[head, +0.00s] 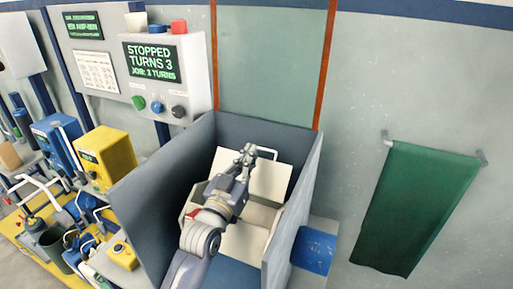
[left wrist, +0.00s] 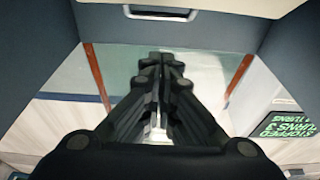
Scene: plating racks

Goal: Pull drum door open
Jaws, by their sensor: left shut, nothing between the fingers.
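The drum's cream door panel (head: 266,180) stands tilted up at the back of the blue-grey enclosure, with a bar handle (head: 268,151) at its upper edge. Below it is the cream drum body (head: 244,238), which looks open at the top and is partly covered by my arm. My left gripper (head: 246,152) is shut and empty, close beside the handle's left end; I cannot tell whether they touch. In the left wrist view, the handle (left wrist: 160,14) shows at the top, apart from the shut fingertips (left wrist: 164,56). My right gripper is not in view.
Enclosure walls (head: 150,190) rise on both sides of my arm. A control box reading "STOPPED TURNS 3" (head: 152,62) hangs at upper left. A yellow machine (head: 105,158) and cluttered bench stand left. A green cloth (head: 415,205) hangs right, with a blue pad (head: 313,250) below the enclosure's right side.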

